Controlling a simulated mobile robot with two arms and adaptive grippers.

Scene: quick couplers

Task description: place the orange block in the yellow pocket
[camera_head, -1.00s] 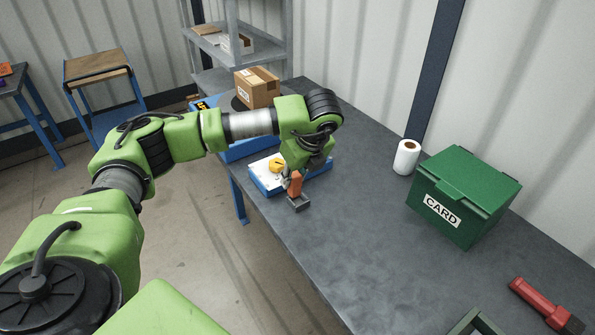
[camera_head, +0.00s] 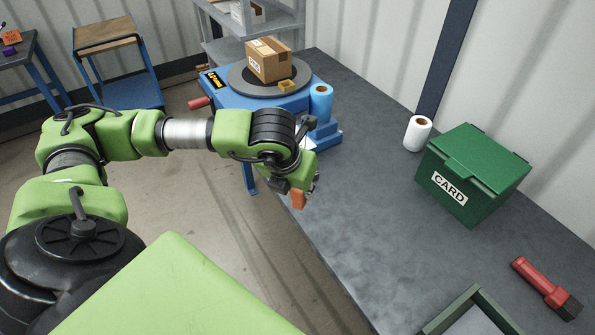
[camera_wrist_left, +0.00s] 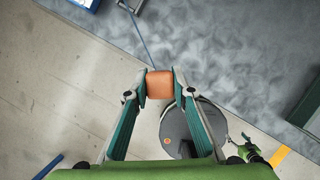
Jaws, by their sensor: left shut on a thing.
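My left gripper (camera_head: 297,192) is shut on the orange block (camera_head: 299,200) and holds it near the table's left edge. The left wrist view shows the block (camera_wrist_left: 160,84) between the fingertips of the left gripper (camera_wrist_left: 160,86). A small yellow square piece that looks like the yellow pocket (camera_head: 287,86) sits on the dark round plate (camera_head: 243,86), in front of a cardboard box. The block is apart from it, nearer the camera. The pocket's inside is too small to make out. My right gripper is not in view.
The cardboard box (camera_head: 268,60) stands on the round plate, on a blue base (camera_head: 232,98). A blue cylinder (camera_head: 321,103) stands beside it. A white roll (camera_head: 417,133), a green CARD bin (camera_head: 472,172) and a red-handled tool (camera_head: 545,288) are on the table (camera_head: 370,230), whose middle is clear.

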